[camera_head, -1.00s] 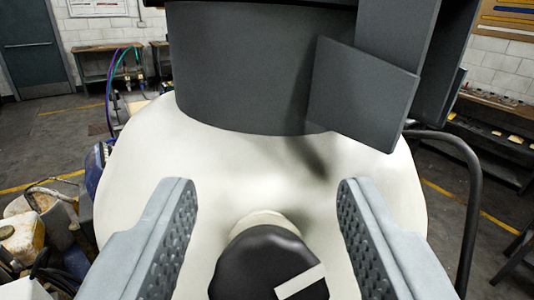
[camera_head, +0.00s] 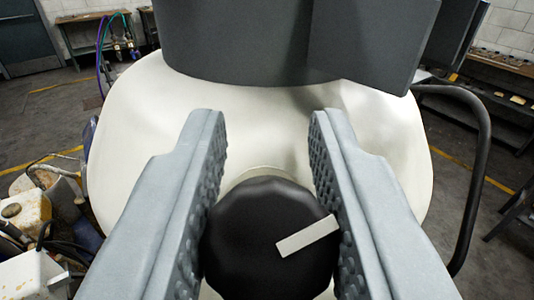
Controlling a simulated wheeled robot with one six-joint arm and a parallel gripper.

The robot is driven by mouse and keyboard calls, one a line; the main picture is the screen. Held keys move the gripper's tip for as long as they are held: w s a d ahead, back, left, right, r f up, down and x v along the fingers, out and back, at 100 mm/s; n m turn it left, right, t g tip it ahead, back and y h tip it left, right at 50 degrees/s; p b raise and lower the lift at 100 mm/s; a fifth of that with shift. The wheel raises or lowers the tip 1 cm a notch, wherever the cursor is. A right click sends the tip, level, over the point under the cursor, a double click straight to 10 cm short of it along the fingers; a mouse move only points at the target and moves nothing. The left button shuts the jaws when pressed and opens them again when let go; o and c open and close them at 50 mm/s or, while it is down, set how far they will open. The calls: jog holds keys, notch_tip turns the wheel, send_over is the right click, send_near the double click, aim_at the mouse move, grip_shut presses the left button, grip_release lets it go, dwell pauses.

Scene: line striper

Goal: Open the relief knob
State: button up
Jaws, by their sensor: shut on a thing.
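The relief knob (camera_head: 255,235) is a round black knob with a scalloped edge and a pale bar marked on its face. It shows at the bottom middle of the view, in front of a white rounded tank (camera_head: 140,120). The bar slants up to the right. My gripper (camera_head: 268,215) has one ridged grey finger on each side of the knob and is shut on it. A pale collar (camera_head: 252,175) shows just behind the knob. The knob's lower edge is partly cut off by the frame.
A dark grey cylinder with flat panels (camera_head: 240,45) stands above the tank. A black curved tube (camera_head: 480,150) runs down at the right. Containers and hoses (camera_head: 35,215) crowd the lower left. A bench (camera_head: 490,85) stands at the back right.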

jog(key=shift+m, duration=0.3)
jog(key=shift+d+m+g+h, duration=0.15)
jog(key=shift+m+g+h, duration=0.3)
jog(key=shift+m+h, duration=1.1)
jog(key=shift+d+m+g+h, duration=0.1)
jog(key=shift+m+g+h, duration=0.35)
jog(key=shift+m+h, duration=1.05)
jog(key=shift+m+y, duration=0.45)
jog(key=shift+m, duration=0.2)
jog(key=o, duration=1)
jog(key=shift+s, duration=0.15)
jog(key=v, duration=1.7)
jog(key=shift+a, duration=0.15)
